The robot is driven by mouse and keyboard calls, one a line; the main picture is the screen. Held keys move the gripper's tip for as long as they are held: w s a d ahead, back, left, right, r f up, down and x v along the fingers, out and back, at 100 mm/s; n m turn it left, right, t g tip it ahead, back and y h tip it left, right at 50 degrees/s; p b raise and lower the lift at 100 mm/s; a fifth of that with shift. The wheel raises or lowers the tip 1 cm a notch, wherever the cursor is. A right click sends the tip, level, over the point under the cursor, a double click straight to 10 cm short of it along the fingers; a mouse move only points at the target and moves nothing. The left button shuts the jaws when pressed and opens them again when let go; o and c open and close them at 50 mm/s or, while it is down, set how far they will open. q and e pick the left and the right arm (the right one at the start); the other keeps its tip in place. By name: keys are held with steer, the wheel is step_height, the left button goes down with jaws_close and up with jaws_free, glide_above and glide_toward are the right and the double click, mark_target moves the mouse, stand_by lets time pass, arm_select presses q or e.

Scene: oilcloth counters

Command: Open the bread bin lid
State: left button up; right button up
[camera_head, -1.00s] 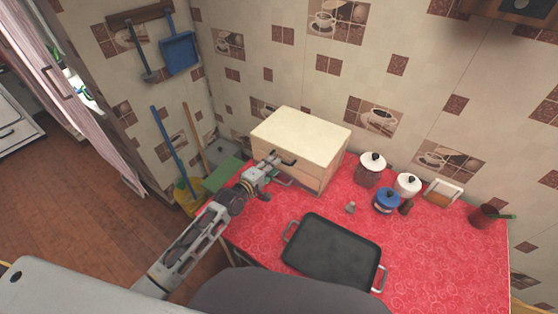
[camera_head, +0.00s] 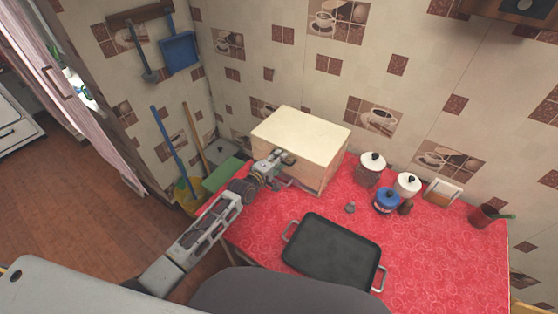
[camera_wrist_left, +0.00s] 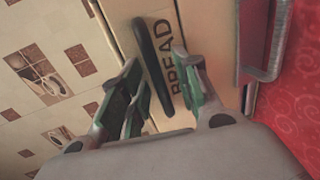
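The bread bin (camera_head: 318,139), a pale wooden box with a cream top, stands at the back left of the red counter. Its front faces my left arm and its lid looks closed. In the left wrist view its front (camera_wrist_left: 181,22) carries the word BREAD and a long black handle (camera_wrist_left: 150,50). My left gripper (camera_head: 280,157) is at this front, by the handle. In the left wrist view its fingers (camera_wrist_left: 157,68) are apart, with the handle between them; I see no clear contact. The head view hides most of the handle behind the gripper. My right gripper is not in view.
A black tray (camera_head: 331,250) with metal handles lies in front of the bin. The tiled wall is close behind the bin.

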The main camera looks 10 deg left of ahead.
arm_select(q)
jaws_close()
steer(key=shift+r, duration=0.1)
stand_by(0.4)
